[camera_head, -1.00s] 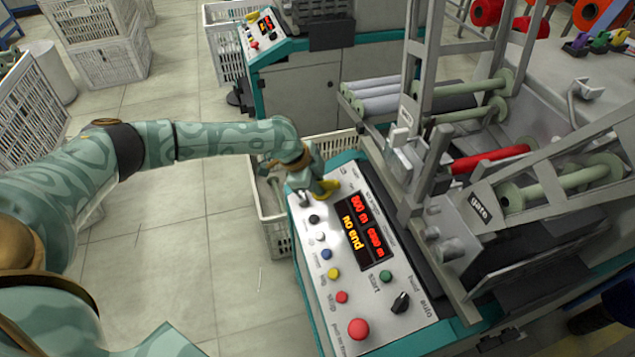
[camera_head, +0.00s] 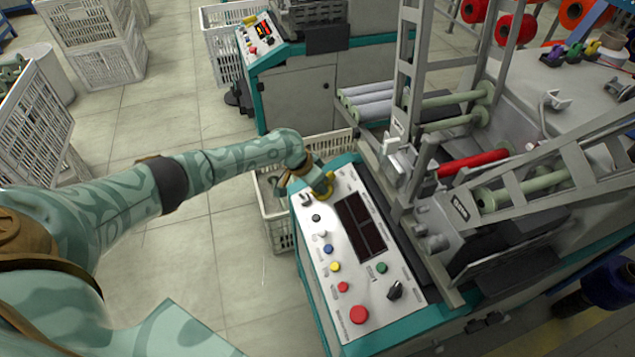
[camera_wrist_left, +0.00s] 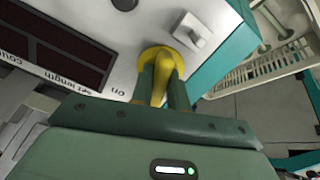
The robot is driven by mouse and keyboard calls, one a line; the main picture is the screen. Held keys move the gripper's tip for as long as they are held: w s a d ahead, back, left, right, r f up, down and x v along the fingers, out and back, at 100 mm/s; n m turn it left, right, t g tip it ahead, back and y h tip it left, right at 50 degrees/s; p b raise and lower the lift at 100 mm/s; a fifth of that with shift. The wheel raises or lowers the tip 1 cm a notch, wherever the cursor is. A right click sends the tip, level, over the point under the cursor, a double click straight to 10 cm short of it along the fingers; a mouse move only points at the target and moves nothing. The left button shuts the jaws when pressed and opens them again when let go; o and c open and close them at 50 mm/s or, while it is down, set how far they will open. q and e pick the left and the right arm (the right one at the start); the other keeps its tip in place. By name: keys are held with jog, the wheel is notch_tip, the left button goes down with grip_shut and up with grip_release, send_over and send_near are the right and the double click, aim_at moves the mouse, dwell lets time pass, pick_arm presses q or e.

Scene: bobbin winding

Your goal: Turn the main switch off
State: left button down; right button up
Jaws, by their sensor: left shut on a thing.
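The yellow main switch (camera_head: 326,188) is at the far end of the sloping white control panel (camera_head: 326,284). My left gripper (camera_head: 316,179) reaches it from the left and partly hides it. In the left wrist view, the fingers of my left gripper (camera_wrist_left: 161,84) are shut on the yellow handle of the switch (camera_wrist_left: 159,56), one on each side. An "on" label shows beside the switch there. The panel's display (camera_head: 360,226) is dark, and it is also dark in the left wrist view (camera_wrist_left: 48,50). My right gripper is out of view.
Several coloured buttons run down the panel to a big red button (camera_head: 359,315), with a black knob (camera_head: 396,290) beside it. A white crate (camera_head: 277,218) stands on the floor behind the panel. Winding rollers and a grey frame arm (camera_head: 545,182) stand to the right.

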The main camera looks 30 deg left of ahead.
pick_arm(q)
jog(key=shift+n+p, duration=0.45)
jog(key=shift+n, duration=0.55)
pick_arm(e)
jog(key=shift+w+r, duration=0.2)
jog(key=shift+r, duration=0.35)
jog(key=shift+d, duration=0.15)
pick_arm(q)
jog(key=c, duration=1.4)
grip_release()
jog(key=shift+o, duration=0.2)
